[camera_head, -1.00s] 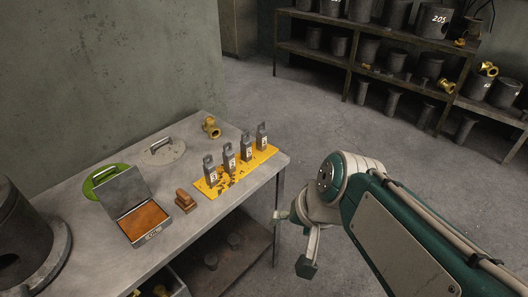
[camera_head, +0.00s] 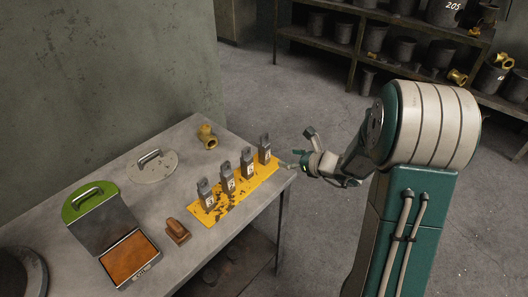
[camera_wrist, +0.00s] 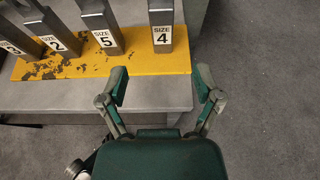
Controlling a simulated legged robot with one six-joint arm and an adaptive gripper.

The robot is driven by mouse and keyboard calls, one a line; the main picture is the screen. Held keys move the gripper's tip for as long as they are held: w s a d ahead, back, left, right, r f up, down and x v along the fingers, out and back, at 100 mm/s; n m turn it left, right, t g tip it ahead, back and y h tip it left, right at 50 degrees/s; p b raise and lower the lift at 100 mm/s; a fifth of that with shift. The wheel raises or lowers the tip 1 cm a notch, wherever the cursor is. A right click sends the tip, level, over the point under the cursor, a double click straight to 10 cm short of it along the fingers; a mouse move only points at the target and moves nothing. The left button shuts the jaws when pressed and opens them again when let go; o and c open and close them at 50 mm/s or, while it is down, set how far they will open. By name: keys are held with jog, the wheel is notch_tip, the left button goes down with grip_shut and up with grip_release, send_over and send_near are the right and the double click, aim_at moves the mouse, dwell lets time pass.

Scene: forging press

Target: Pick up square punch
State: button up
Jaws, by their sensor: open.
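Several grey steel punches stand upright in a row on a yellow worn plate (camera_head: 236,207) at the table's right end. The rightmost punch (camera_head: 264,149) carries the label SIZE 4 in the wrist view (camera_wrist: 160,20). Beside it stand the SIZE 5 punch (camera_wrist: 97,16) and the SIZE 2 punch (camera_wrist: 45,20); the leftmost is partly cut off. I cannot tell which is the square one. My gripper (camera_wrist: 161,82) is open and empty, just off the table's right edge, with its fingers pointing at the SIZE 4 punch without touching it. In the head view it is at the right of the plate.
A wooden stamp (camera_head: 177,231), an open ink-pad case (camera_head: 128,258) with a green round item (camera_head: 84,200), a grey round lid (camera_head: 152,166) and a brass fitting (camera_head: 207,136) lie on the table (camera_head: 170,200). A loaded shelf (camera_head: 390,42) stands behind. Floor to the right is clear.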

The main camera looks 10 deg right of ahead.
aim_at(268, 151)
jog(key=x, duration=1)
jog(key=shift+w+a+r, duration=0.15)
jog(key=shift+w, duration=0.35)
jog(key=shift+r, duration=0.1)
grip_shut()
